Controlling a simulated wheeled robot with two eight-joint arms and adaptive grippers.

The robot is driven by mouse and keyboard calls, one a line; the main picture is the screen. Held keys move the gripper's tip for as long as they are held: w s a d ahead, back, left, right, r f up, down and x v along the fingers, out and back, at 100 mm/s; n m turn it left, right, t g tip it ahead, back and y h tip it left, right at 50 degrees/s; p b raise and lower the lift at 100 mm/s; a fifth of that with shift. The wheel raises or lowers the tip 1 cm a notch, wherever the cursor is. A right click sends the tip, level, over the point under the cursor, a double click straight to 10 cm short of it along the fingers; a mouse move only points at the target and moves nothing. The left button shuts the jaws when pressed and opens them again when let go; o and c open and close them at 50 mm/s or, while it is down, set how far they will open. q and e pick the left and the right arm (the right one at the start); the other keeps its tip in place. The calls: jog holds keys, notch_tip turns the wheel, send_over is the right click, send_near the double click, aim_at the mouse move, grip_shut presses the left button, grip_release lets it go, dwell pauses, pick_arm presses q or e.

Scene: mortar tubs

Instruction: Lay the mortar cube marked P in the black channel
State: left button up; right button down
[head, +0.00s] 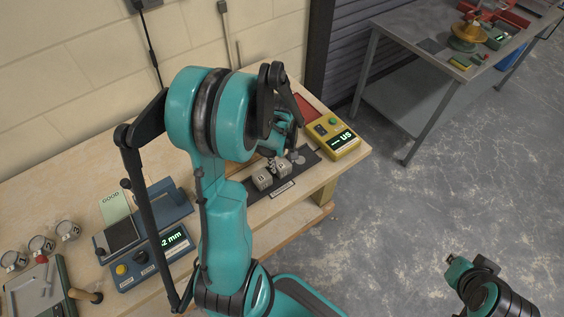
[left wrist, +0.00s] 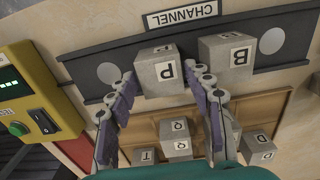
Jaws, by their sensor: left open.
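The grey mortar cube marked P (left wrist: 160,72) sits on the black channel (left wrist: 86,72), its label facing the camera. My left gripper (left wrist: 160,84) is open, one finger on each side of this cube. Whether the fingers touch it I cannot tell. A cube marked B (left wrist: 226,52) stands close to its right on the channel. In the head view two cubes (head: 262,179) show on the channel (head: 236,209), and my left gripper (head: 276,160) is low over them, partly hidden by its arm. Of my right arm only a part shows at bottom right; no fingers show.
More lettered cubes (left wrist: 178,148) lie in a wooden tray (left wrist: 250,104). A yellow tester (head: 336,139) stands beside the channel. A blue gauge (head: 150,262) and several round metal moulds (head: 41,245) are further left on the bench. A second table (head: 400,40) stands at the back right.

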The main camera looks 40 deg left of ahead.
aim_at(282, 164)
pick_arm(q)
notch_tip(282, 164, up, 11)
jog(key=p, duration=0.3)
jog(key=s+d+r+m+t, duration=0.3)
jog(key=d+r+m, duration=0.1)
jog(key=d+m, duration=0.3)
jog(key=s+d+r+m+t, duration=0.3)
jog(key=d+m, duration=0.4)
jog(key=d, duration=0.3)
jog(key=shift+r+m+t, duration=0.4)
jog(key=shift+r+t, duration=0.2)
jog(key=shift+r, duration=0.1)
